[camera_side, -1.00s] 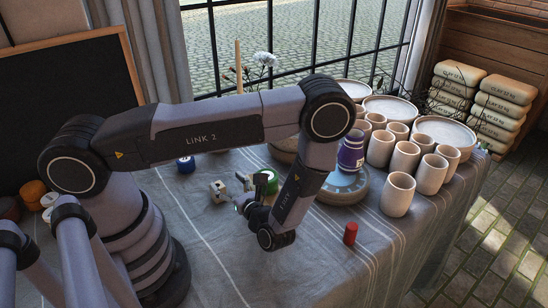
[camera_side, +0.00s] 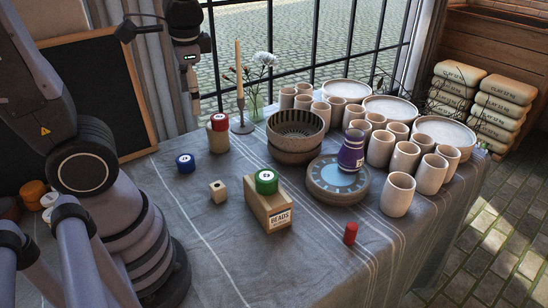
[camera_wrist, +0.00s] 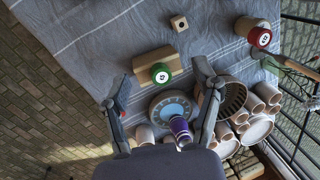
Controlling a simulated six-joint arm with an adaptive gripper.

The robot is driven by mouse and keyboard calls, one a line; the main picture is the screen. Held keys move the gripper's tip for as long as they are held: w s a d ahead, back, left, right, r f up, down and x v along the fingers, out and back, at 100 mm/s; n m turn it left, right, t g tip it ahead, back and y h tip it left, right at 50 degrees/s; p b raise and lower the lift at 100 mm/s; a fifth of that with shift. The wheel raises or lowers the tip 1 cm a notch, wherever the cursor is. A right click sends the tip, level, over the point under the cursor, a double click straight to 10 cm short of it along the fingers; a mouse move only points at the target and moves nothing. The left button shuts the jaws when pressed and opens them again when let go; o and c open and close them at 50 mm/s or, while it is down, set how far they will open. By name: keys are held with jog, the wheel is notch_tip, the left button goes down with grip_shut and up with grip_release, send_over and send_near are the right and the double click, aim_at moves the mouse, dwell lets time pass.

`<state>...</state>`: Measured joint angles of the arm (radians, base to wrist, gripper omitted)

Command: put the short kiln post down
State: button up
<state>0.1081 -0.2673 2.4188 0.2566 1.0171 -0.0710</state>
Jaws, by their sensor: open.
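A small pale block with a round dark hole (camera_side: 218,192) stands on the cloth left of the beads box; it looks like the short kiln post. It also shows near the top of the wrist view (camera_wrist: 179,23), clear of the fingers. My gripper (camera_side: 194,104) is raised at the back left, near the window, well apart from the block. In the wrist view its two fingers (camera_wrist: 161,72) are spread wide, with nothing held between them.
The beads box (camera_side: 268,207) carries a green-banded jar (camera_side: 265,180). A red cylinder (camera_side: 350,233) stands at the front. A purple cup (camera_side: 351,150) is on the blue-topped disc (camera_side: 325,192). A candlestick (camera_side: 242,122) stands at the back. The front left cloth is clear.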

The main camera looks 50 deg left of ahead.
jog(key=s+r+t, duration=0.1)
jog(key=s+d+r+n+t+h, duration=0.1)
jog(key=r+t, duration=0.1)
jog(key=s+r+t+h, duration=0.1)
jog(key=shift+d+r+n, duration=0.35)
jog(key=shift+n, duration=0.05)
jog(key=shift+o, duration=0.4)
jog(key=shift+s+d+r+t, duration=0.3)
jog(key=shift+r+t, duration=0.2)
jog(key=shift+t, duration=0.2)
jog(key=m+g+y, duration=0.6)
jog(key=m+y, duration=0.7)
jog(key=m, duration=0.5)
send_over(221, 190)
jog(key=d, duration=0.5)
notch_tip(221, 190, down, 29)
jog(key=f, duration=0.8)
jog(key=shift+s+a+f, duration=0.1)
jog(key=shift+a, duration=0.25)
jog(key=x, duration=0.6)
jog(key=shift+a+f, duration=0.1)
jog(key=shift+a, duration=0.25)
